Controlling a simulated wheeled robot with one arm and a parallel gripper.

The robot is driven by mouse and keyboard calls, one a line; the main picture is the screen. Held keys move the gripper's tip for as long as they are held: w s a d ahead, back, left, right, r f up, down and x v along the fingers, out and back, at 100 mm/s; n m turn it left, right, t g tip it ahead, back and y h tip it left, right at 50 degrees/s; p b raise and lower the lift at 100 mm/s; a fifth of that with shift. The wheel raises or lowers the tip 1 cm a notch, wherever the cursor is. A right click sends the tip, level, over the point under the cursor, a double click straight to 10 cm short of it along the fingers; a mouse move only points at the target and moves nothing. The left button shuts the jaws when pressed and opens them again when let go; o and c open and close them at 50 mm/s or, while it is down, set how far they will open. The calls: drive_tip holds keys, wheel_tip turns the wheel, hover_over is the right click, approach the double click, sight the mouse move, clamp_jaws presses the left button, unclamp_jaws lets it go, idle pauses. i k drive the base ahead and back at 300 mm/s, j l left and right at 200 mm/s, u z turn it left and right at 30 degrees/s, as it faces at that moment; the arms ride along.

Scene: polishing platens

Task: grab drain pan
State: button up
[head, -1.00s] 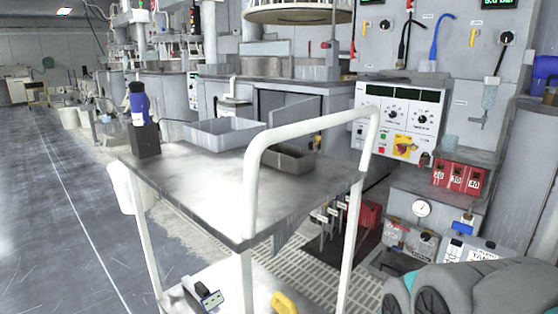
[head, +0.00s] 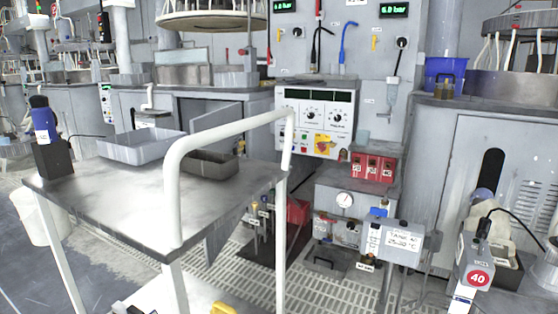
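No part is marked as the drain pan, and I cannot tell which pan-like thing it is. A shallow light grey tray (head: 140,147) sits on the top of the white-railed cart. A smaller dark grey tray (head: 210,164) sits to its right, partly behind the cart's white handle rail. A low dark pan-like shape (head: 325,262) lies on the floor below the grey wall unit, small and hard to make out. My gripper is not in view.
The cart (head: 110,195) stands at left with a blue-topped bottle in a dark holder (head: 52,157). A grey unit tagged 40 (head: 474,262) stands at lower right. A tank label box (head: 392,240) and a control panel (head: 318,118) are ahead. Floor grating (head: 250,285) lies between.

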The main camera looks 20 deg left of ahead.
sight(220, 166)
drive_tip(key=j, duration=0.65)
drive_tip(key=k+j+z, duration=0.1)
drive_tip(key=j, duration=0.55)
drive_tip(key=k+j, duration=0.1)
drive_tip(key=j, duration=0.55)
drive_tip(key=k+j+z, duration=0.1)
drive_tip(key=j, duration=0.55)
